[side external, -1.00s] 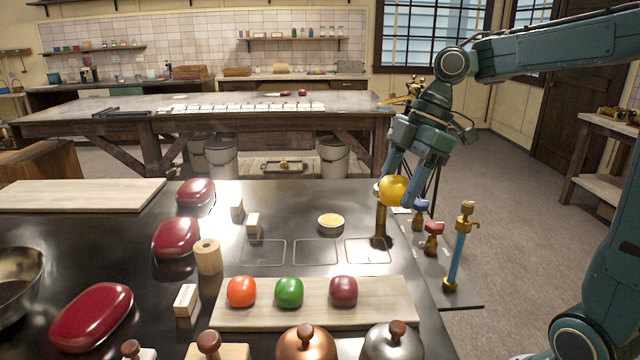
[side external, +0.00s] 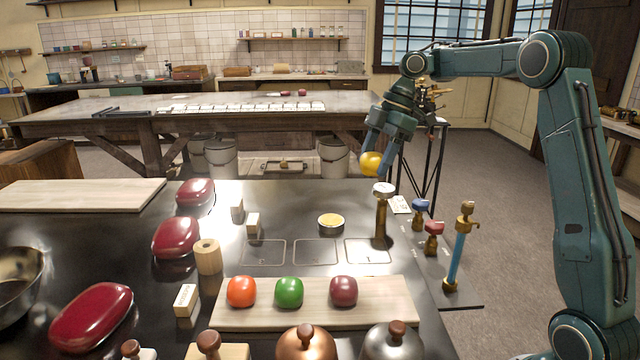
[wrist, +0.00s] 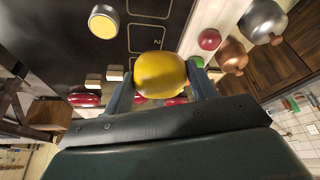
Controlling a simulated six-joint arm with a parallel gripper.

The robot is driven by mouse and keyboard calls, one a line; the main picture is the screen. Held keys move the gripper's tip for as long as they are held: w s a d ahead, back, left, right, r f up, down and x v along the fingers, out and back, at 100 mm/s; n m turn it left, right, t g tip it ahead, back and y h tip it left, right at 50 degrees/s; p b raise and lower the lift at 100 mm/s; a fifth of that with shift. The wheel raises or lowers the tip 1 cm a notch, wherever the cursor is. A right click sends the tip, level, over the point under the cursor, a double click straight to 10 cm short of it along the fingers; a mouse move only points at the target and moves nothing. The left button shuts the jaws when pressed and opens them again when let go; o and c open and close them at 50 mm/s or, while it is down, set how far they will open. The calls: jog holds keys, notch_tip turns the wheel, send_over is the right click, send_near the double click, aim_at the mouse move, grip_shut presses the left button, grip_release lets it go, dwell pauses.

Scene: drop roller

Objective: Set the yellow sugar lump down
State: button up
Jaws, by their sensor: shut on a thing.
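The yellow sugar lump (side external: 371,164) is a rounded, glossy ball held up in the air between the fingers of my gripper (side external: 379,160). In the wrist view the lump (wrist: 161,75) sits between both fingers of my gripper (wrist: 160,85), which are shut on it. In the side view it hangs above the far right part of the dark table, just left of and above a brown post with a pale round top (side external: 384,189). The lump appears clear of the post and the table.
Marked squares (side external: 316,252) lie on the dark table, with a shallow yellow-filled dish (side external: 331,222) behind them. Orange (side external: 241,291), green (side external: 289,292) and dark red (side external: 343,291) lumps sit on a pale board (side external: 400,300). Valve-like fittings (side external: 433,238) stand at the right edge.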

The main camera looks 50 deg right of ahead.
jog(key=shift+w+d+f, duration=0.1)
jog(key=shift+w+d, duration=0.1)
jog(key=shift+d, duration=0.1)
jog(key=shift+f, duration=0.1)
send_over(363, 250)
jog(key=d, duration=0.1)
jog(key=f, duration=1.5)
jog(key=shift+s+d+f, duration=0.2)
jog(key=shift+s+f, duration=0.05)
jog(key=shift+s, duration=0.05)
jog(key=shift+f, duration=2.15)
jog(key=shift+f, duration=0.15)
jog(key=o, duration=1)
jog(key=shift+o, duration=0.2)
